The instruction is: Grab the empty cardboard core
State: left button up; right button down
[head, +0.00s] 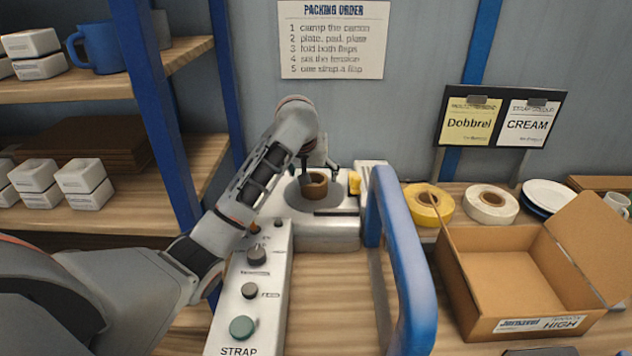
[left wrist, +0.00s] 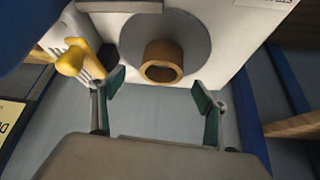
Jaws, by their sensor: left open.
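The empty cardboard core (head: 314,185) is a short brown tube standing out from the round grey disc (head: 297,192) of the white machine at the back. In the left wrist view the core (left wrist: 162,62) sits on the grey disc (left wrist: 192,38), its open end toward me. My left gripper (head: 319,168) is over the core in the head view. In the left wrist view its green-padded fingers (left wrist: 158,92) are spread wide, one to each side and short of the core, with nothing between the pads. My right gripper is in neither view.
A yellow lever (head: 354,182) is beside the disc. A blue arched bar (head: 400,260) stands right of the machine. The strap control panel (head: 250,290) is in front. Yellow (head: 428,204) and cream (head: 491,204) rolls and an open carton (head: 520,265) are at right.

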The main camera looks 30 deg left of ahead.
aim_at(315, 183)
pick_arm(q)
jog(key=shift+x, duration=3.1)
jog(key=shift+a+r, duration=0.1)
jog(key=shift+a, duration=0.1)
jog(key=c, duration=1.1)
